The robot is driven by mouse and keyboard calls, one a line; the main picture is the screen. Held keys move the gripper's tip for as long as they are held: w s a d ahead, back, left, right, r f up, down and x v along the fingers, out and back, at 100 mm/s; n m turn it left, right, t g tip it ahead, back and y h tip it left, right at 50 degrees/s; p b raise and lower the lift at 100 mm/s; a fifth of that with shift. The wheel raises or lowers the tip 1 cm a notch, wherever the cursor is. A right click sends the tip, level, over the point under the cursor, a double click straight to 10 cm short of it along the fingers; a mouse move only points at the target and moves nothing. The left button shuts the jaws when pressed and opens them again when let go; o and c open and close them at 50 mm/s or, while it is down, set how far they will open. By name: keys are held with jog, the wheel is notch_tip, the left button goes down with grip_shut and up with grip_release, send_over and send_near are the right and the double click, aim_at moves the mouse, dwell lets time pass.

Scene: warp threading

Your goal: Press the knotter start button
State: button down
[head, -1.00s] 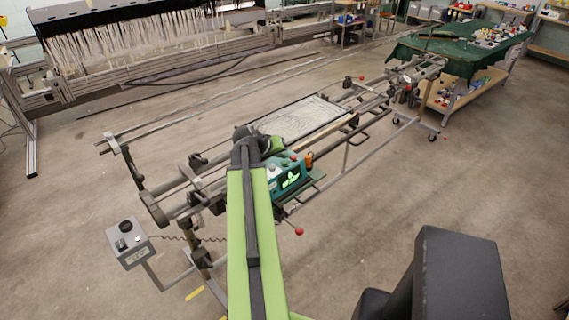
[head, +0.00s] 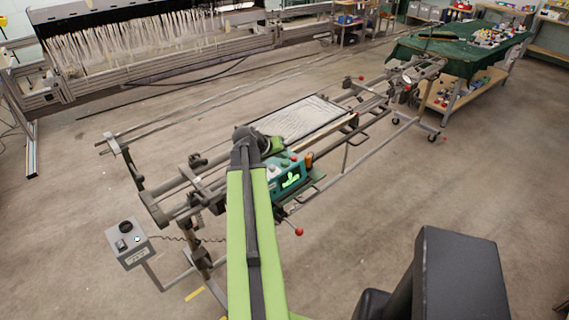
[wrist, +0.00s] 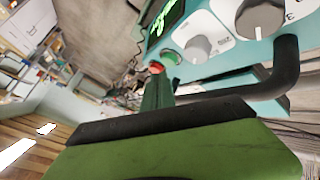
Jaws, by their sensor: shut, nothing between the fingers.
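The knotter is a teal box (head: 287,184) with a lit green display, partly hidden by my arm in the head view. In the wrist view its teal panel (wrist: 228,55) is close, tilted, with white-backed grey knobs (wrist: 196,48). A green button (wrist: 171,57) sits near the display's corner, and a red button (wrist: 156,67) lies just beyond my fingertips. My gripper (wrist: 157,88) is shut and empty, pointing along the panel at these buttons. It appears very near the red one, but I cannot tell whether it touches. Which button is start is not readable.
The knotter rides on a long metal frame (head: 180,211) with a sheet of warp threads (head: 300,119). A grey control box (head: 129,243) stands at front left. A dark rail (wrist: 285,75) curves beside the panel. A green-covered cart (head: 450,52) is behind; the floor right is open.

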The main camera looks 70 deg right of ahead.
dwell(0.4)
jog(key=shift+f+b, duration=0.4)
jog(key=shift+b, duration=0.05)
